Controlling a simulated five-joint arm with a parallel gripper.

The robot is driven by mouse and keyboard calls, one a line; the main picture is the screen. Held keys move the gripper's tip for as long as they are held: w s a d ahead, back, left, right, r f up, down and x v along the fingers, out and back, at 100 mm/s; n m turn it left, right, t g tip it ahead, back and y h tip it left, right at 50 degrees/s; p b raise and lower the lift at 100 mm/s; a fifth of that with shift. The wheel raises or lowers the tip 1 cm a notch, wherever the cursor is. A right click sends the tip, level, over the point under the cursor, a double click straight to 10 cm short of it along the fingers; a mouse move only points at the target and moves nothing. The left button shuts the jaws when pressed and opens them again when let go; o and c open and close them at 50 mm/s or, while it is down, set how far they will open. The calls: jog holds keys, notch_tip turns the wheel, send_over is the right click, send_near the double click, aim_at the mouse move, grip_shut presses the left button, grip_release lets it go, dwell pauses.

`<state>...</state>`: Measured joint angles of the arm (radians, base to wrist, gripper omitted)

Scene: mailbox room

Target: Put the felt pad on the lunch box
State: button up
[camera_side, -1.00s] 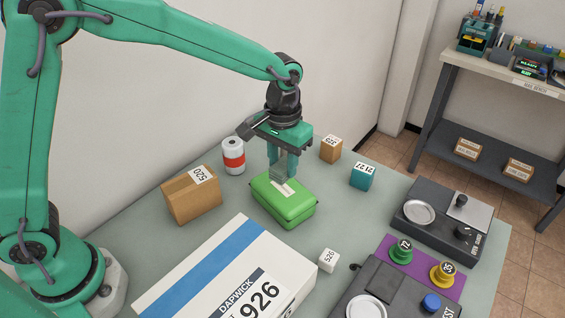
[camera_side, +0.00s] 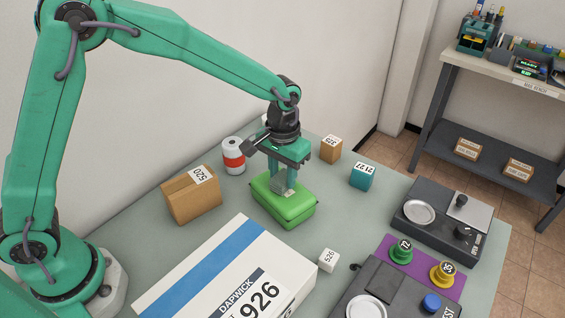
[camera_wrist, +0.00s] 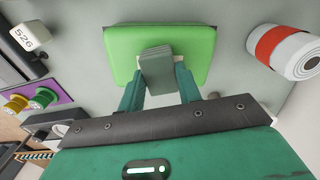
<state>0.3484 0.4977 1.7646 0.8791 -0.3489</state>
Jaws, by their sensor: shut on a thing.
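The lunch box (camera_side: 297,213) is a green, rounded box on the table, and its lid also fills the top middle of the wrist view (camera_wrist: 120,58). My gripper (camera_side: 283,180) is directly above it, pointing down. Its teal fingers are shut on the felt pad (camera_wrist: 157,66), a small grey rectangular piece. In the side view the pad (camera_side: 284,188) is low over the middle of the lid. I cannot tell whether it touches the lid. The fingers partly hide the pad in the side view.
A brown carton (camera_side: 190,200) and a red-banded white roll (camera_side: 233,158) stand left of the lunch box. Two small boxes, brown (camera_side: 331,150) and teal (camera_side: 362,177), are behind right. A large white box (camera_side: 225,275) and white cube (camera_side: 328,260) lie in front.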

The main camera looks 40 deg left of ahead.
aim_at(282, 176)
jog(key=shift+f, duration=0.1)
jog(key=o, duration=1)
jog(key=shift+c, duration=0.2)
notch_tip(282, 176, up, 12)
jog(key=shift+r, duration=0.2)
dwell(0.5)
